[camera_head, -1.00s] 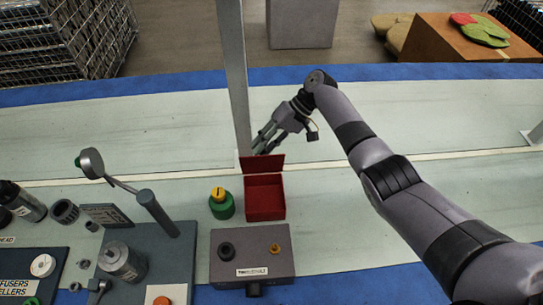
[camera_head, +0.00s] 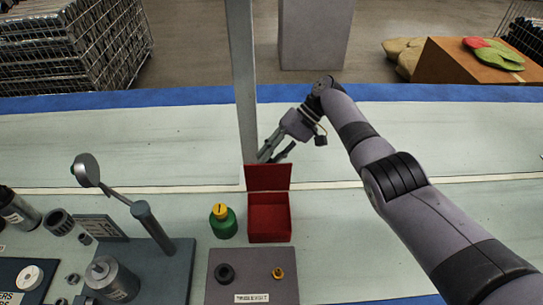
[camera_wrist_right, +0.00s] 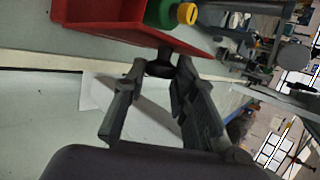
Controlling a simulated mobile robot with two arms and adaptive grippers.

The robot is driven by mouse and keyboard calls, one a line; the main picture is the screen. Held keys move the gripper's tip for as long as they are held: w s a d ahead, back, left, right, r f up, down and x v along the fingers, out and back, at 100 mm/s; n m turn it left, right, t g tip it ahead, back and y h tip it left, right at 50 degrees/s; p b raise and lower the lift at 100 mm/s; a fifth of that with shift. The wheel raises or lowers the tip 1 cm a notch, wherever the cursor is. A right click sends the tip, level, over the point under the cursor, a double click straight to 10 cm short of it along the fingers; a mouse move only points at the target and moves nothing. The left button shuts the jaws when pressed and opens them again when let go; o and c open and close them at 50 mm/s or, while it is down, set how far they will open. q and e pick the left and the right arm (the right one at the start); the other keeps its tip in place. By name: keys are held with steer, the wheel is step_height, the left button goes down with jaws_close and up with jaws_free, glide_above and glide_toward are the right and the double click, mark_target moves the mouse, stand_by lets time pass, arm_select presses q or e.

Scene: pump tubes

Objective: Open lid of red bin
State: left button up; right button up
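The red bin (camera_head: 269,219) stands on the pale bench, with its inside visible and apparently empty. Its red lid (camera_head: 268,177) stands raised at the far edge of the bin, so the bin is open. My left gripper is out of view.
A green container with a yellow top (camera_head: 222,221) stands just left of the bin. A grey box with knobs (camera_head: 251,280) is in front. A grey post (camera_head: 242,90) rises behind the lid. A lamp-like stand (camera_head: 140,211) is at left.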

steer(key=o, duration=0.4)
steer(key=shift+o, duration=0.2)
steer(key=v, duration=0.7)
steer(key=shift+d+r, duration=0.15)
stand_by(0.3)
